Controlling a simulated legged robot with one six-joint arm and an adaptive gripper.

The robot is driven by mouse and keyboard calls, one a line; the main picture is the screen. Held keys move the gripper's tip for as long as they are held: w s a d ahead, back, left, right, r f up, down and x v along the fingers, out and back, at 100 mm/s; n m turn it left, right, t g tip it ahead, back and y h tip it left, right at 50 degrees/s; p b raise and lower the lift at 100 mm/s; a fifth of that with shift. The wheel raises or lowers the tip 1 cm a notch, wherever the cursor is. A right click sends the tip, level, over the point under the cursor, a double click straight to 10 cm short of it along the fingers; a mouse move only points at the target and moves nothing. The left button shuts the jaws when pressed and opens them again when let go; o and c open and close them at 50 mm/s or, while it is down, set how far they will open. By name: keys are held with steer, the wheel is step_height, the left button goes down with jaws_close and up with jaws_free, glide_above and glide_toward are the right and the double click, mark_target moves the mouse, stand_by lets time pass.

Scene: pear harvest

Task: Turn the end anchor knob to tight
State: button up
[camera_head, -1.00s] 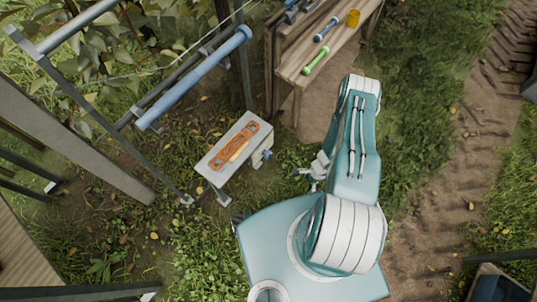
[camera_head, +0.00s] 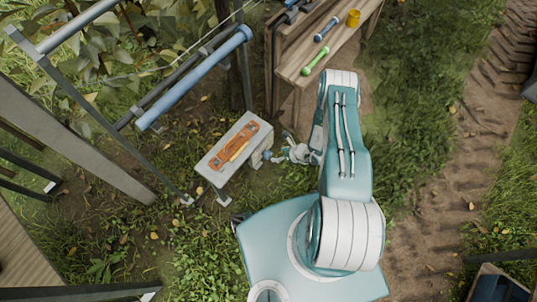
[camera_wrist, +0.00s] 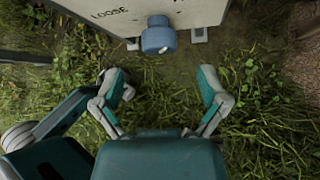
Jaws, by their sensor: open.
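The end anchor knob (camera_wrist: 158,36) is a blue-grey cylinder with a small pale mark on its face. It sticks out from a pale panel (camera_wrist: 205,12) marked "LOOSE" on its left; other lettering is cut off at the top edge. In the head view the knob (camera_head: 267,155) is on the right side of a small pale stand (camera_head: 257,128). My gripper (camera_wrist: 160,76) is open and empty, with its fingers spread wider than the knob. The knob is ahead of the fingertips, roughly between them, and no contact shows. The gripper also shows in the head view (camera_head: 279,151).
An orange-brown tray (camera_head: 222,164) lies on the stand's top. A wooden bench (camera_head: 300,75) at the back holds a green-handled tool (camera_head: 314,58), a blue-handled tool (camera_head: 326,29) and a yellow cup (camera_head: 353,18). A blue rail (camera_head: 190,82) slants above left. Grass surrounds the stand.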

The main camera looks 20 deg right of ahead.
mark_target(271, 155)
steer(key=x, duration=0.6)
steer(key=shift+w+a+f, duration=0.1)
steer(key=shift+a+f, duration=0.1)
steer(key=shift+f, duration=0.05)
steer(key=shift+c, duration=0.3)
steer(key=c, duration=1.1)
